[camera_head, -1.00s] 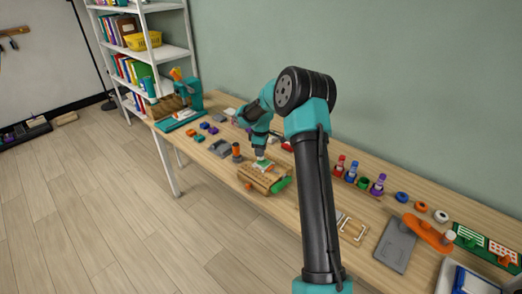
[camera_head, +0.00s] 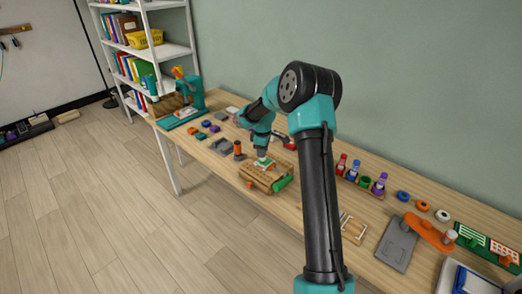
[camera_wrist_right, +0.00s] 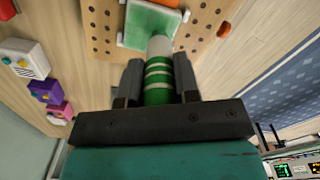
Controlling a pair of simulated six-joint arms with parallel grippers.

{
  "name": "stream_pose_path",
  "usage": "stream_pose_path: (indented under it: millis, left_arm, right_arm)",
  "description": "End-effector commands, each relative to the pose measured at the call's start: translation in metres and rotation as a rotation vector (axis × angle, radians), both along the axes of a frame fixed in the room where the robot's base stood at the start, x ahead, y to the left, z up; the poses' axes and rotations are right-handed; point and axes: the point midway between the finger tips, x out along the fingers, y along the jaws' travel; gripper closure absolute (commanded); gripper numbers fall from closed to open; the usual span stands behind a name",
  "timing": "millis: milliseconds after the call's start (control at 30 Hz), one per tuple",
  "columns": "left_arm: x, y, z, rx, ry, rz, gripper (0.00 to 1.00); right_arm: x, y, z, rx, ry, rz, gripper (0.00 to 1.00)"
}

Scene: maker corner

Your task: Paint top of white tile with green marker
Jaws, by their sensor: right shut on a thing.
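My right gripper (camera_head: 262,152) points down over the wooden pegboard block (camera_head: 254,176) on the bench. In the right wrist view the gripper (camera_wrist_right: 158,78) is shut on the green marker (camera_wrist_right: 158,88), which has pale bands and a whitish front end. The marker's front end is over the near edge of the white tile (camera_wrist_right: 146,22); I cannot tell whether it touches. In the head view the tile (camera_head: 264,163) is small and partly hidden. My left gripper is out of view.
A marker stand with red (camera_head: 341,161), blue (camera_head: 355,168) and purple (camera_head: 380,183) markers is right of the block. A green roll-shaped thing (camera_head: 283,182) is at the block's right end. An orange-topped cylinder (camera_head: 238,149) stands to its left.

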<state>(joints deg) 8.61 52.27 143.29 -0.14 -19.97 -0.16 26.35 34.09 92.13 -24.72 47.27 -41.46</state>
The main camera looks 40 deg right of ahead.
Motion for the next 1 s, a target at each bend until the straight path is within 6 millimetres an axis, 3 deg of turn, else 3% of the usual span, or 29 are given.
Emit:
stream_pose_path:
  millis: [1000]
  left_arm:
    - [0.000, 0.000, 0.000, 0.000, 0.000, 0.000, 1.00]
  right_arm:
    - [-0.016, -0.001, 0.000, 0.002, 0.003, 0.000, 0.90]
